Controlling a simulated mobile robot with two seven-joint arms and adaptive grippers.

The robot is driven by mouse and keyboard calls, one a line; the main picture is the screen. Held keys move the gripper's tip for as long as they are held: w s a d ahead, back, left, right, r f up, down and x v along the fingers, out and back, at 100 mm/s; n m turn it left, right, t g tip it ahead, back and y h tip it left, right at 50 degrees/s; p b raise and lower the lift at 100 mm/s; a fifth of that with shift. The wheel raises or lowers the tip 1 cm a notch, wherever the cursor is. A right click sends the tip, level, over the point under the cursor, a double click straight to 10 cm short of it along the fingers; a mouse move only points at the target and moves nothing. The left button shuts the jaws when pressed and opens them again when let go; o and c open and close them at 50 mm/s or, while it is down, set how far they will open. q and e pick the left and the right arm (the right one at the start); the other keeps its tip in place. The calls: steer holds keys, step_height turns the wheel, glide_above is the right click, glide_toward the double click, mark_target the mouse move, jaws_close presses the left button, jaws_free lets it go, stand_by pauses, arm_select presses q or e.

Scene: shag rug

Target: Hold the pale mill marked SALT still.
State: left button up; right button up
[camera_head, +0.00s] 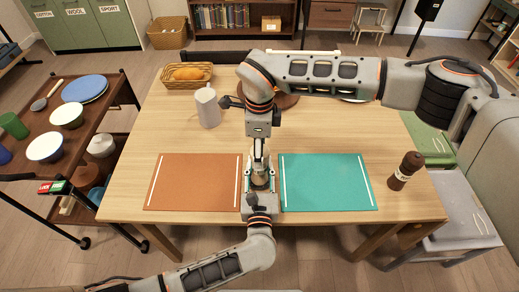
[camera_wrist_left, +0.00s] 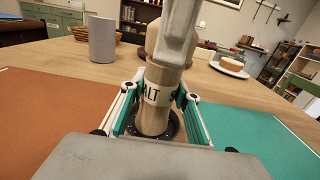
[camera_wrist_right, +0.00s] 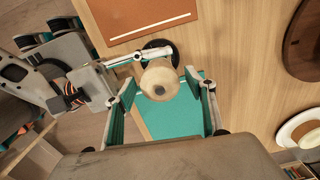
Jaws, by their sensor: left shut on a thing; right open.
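The pale wooden mill (camera_wrist_left: 155,118) stands upright on a dark round base at the table's near edge, between the two mats. Its band shows the letters "ALT" in the left wrist view. My left gripper (camera_head: 258,184) is shut around its body from the near side. My right gripper (camera_head: 259,160) points down from above, open. In the right wrist view the mill's rounded pale top (camera_wrist_right: 160,80) lies between the spread right fingers; I cannot tell whether they touch it. In the head view the grippers hide most of the mill.
An orange mat (camera_head: 195,182) lies left and a teal mat (camera_head: 325,182) right. A dark mill (camera_head: 405,171) stands at the right. A trolley (camera_head: 96,95) with dishes stands left.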

steer(key=c, duration=1.1)
steer(key=shift+m, duration=0.4)
steer(key=m, duration=0.5)
steer(key=shift+m, duration=0.4)
steer(key=m, duration=0.5)
steer(key=shift+m, duration=0.4)
steer(key=o, duration=1.1)
